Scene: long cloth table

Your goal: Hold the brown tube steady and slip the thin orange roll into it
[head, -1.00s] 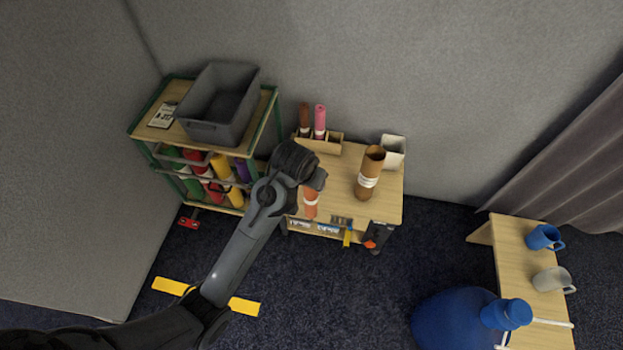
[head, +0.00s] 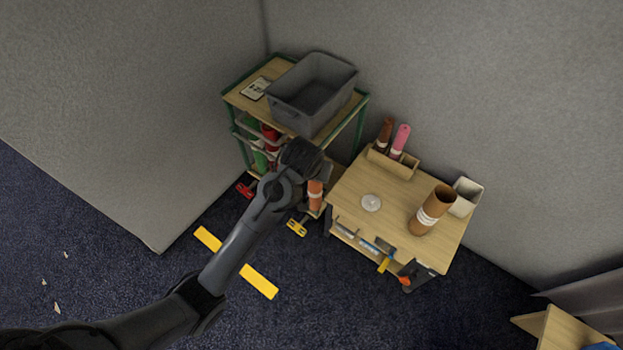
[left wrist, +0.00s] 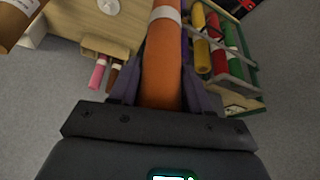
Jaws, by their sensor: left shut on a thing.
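The brown tube (head: 432,210) stands upright, with a white band, near the right end of the small wooden table (head: 345,200). Its edge also shows at the upper left of the left wrist view (left wrist: 14,22). My left gripper (head: 318,190) is shut on the thin orange roll (left wrist: 161,62), which has a white band. In the head view the orange roll (head: 315,195) hangs beside the table's left edge, apart from the brown tube. The left gripper's fingers (left wrist: 160,85) flank the roll. My right gripper is not in view.
A wooden holder (head: 392,163) with a brown and a pink roll stands at the table's back. A white bin (head: 466,196) is beside the tube. A white disc (head: 371,202) lies on the tabletop. A shelf with a grey crate (head: 312,92) stands left.

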